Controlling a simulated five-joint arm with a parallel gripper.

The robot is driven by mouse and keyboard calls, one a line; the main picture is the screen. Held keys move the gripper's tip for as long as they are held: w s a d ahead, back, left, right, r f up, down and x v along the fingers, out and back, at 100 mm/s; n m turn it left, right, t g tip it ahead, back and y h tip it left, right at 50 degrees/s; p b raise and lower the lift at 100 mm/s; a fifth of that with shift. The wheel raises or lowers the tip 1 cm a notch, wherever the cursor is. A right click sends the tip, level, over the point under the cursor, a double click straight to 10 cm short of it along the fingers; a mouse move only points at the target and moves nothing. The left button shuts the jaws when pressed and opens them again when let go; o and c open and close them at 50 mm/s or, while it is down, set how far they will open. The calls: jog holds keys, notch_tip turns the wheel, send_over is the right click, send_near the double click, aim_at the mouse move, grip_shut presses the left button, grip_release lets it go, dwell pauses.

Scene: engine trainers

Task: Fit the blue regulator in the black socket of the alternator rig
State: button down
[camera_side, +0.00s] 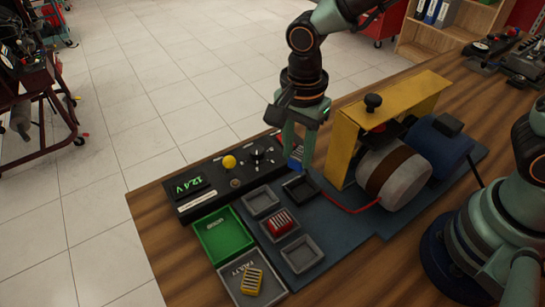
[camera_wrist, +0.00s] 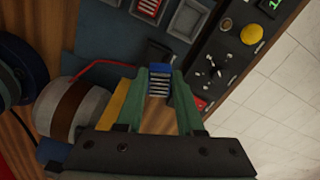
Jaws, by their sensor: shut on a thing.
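My gripper (camera_side: 298,160) is shut on the blue regulator (camera_side: 295,164) and holds it above the board, close to the black socket. In the wrist view the blue regulator (camera_wrist: 159,72), with pale fins, sits between the two green fingers (camera_wrist: 160,80). The black socket (camera_side: 301,188) is a square tray at the board's back edge, just below the fingertips; nothing shows in it. In the wrist view the black socket (camera_wrist: 155,50) is partly hidden behind the regulator. The alternator (camera_side: 393,178), a grey drum with a brown band, lies right of the socket.
A yellow bracket (camera_side: 345,148) stands close right of my gripper. A control panel (camera_side: 205,190) with a yellow knob lies left. Grey sockets (camera_side: 262,202), one holding a red regulator (camera_side: 279,221), are nearby. A green tray (camera_side: 212,222) and a faulty tray (camera_side: 236,291) with a yellow regulator are in front.

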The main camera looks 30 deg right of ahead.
jog(key=m, duration=0.1)
jog(key=f+m, duration=0.1)
jog(key=d+m, duration=0.1)
jog(key=m, duration=0.1)
jog(key=shift+s+f, duration=0.2)
jog(key=shift+s, duration=0.1)
jog(key=shift+a+f, duration=0.1)
jog(key=shift+f, duration=2.5)
jog(key=shift+f, duration=0.85)
dwell(0.4)
jog(key=shift+c, duration=0.3)
grip_release()
jog(key=shift+r, duration=3.5)
